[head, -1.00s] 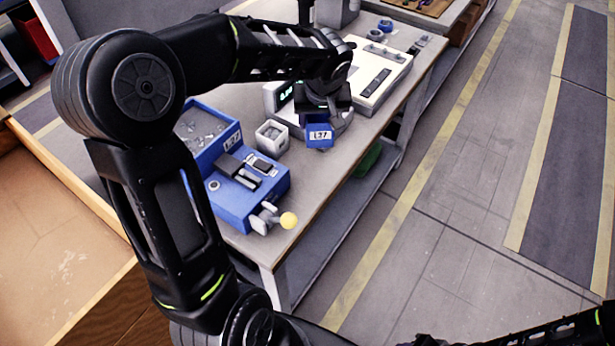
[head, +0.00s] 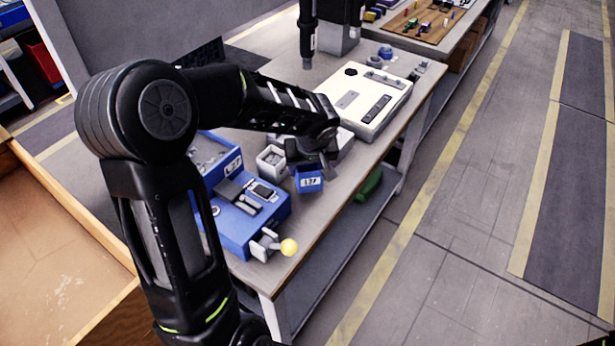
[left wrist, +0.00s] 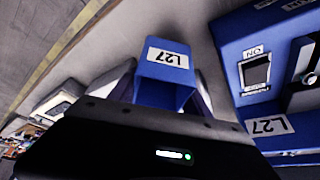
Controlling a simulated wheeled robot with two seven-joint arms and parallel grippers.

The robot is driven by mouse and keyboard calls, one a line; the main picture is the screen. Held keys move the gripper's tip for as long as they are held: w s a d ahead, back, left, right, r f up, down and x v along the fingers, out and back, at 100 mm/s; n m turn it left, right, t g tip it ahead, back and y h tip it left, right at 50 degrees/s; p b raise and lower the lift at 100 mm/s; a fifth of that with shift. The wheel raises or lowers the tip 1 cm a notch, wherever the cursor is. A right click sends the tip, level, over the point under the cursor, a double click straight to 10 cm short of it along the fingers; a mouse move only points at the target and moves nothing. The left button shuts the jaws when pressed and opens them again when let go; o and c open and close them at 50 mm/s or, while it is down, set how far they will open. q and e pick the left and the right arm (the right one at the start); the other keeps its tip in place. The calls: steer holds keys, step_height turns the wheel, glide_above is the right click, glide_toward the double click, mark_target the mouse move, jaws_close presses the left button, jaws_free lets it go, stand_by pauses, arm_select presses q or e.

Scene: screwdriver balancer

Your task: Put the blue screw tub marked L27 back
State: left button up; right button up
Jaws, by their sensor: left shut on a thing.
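The small blue screw tub marked L27 (head: 310,181) is at the table's right edge in the head view, beside the white square cup. My left gripper (head: 313,164) is shut on it. In the left wrist view the tub (left wrist: 166,72) sits between the two fingers (left wrist: 163,92), its label facing the camera. I cannot tell whether its base touches the table. My right gripper is not in view.
The blue machine (head: 232,222) with a yellow-knobbed lever (head: 289,247) stands on the near end of the workbench (head: 313,222). The white square cup (head: 271,163) is just left of the tub. A cream box (head: 368,103) lies farther back. Bare tabletop lies in front of the tub.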

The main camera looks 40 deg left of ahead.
mark_target(308, 178)
arm_select(q)
steer(key=shift+f, duration=1.85)
steer(key=shift+f, duration=0.15)
steer(key=o, duration=1.6)
steer(key=shift+r, duration=0.35)
steer(key=v, duration=1.1)
steer(key=shift+s+d+r, duration=0.15)
steer(key=shift+r, duration=0.15)
